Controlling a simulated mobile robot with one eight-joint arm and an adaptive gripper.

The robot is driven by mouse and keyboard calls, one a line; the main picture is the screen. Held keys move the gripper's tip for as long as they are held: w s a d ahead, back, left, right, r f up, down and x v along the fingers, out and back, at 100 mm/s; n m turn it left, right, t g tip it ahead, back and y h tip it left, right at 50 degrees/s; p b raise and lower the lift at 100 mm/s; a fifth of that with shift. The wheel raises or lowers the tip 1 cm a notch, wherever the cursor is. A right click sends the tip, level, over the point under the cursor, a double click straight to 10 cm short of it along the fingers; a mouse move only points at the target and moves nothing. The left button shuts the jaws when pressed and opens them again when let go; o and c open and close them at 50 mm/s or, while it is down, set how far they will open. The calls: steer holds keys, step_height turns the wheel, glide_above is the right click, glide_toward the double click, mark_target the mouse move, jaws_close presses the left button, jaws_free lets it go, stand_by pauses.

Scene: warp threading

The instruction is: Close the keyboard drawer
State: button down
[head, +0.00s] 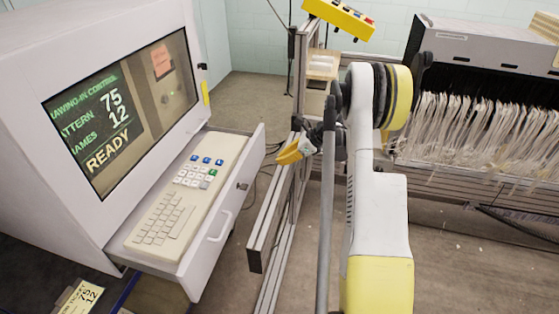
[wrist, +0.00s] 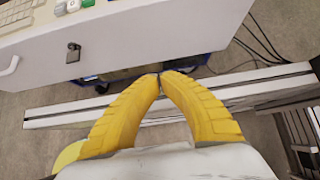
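The keyboard drawer (head: 247,166) is pulled out from under the monitor of the white console, with a beige keyboard (head: 165,215) lying in it. Its white front carries a curved handle (head: 219,227) and a small lock (head: 242,186). In the wrist view the drawer front (wrist: 130,38) spans the top left, with the lock (wrist: 73,52) and part of the handle (wrist: 10,66). My yellow gripper (head: 284,157) is to the right of the drawer front, apart from it. In the wrist view its fingertips (wrist: 160,76) meet with nothing visible between them.
A metal frame rail (head: 268,230) stands between the drawer and my arm; it also crosses the wrist view (wrist: 60,115). The console's screen (head: 120,115) reads READY. A rack of white threads (head: 470,130) stands at the right. Cables lie on the floor behind the drawer.

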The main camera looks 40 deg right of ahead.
mark_target(253, 169)
steer(key=b+x, duration=0.1)
steer(key=x, duration=0.2)
steer(key=r+b+x, duration=0.1)
steer(key=x, duration=0.2)
steer(key=w+b+x, duration=0.1)
steer(key=x, duration=0.2)
steer(key=shift+a+r, duration=0.1)
steer(key=shift+a, duration=0.3)
steer(key=shift+w+a+r, duration=0.1)
steer(key=shift+w+a, duration=0.3)
steer(key=shift+w, duration=0.15)
steer(key=w+a, duration=0.5)
steer(key=w, duration=0.1)
steer(key=w+a, duration=0.5)
steer(key=w, duration=0.2)
steer(key=w+a+b, duration=0.1)
steer(key=w+a, duration=0.4)
steer(key=w, duration=0.1)
steer(key=shift+w+a, duration=0.1)
steer(key=shift+w, duration=0.15)
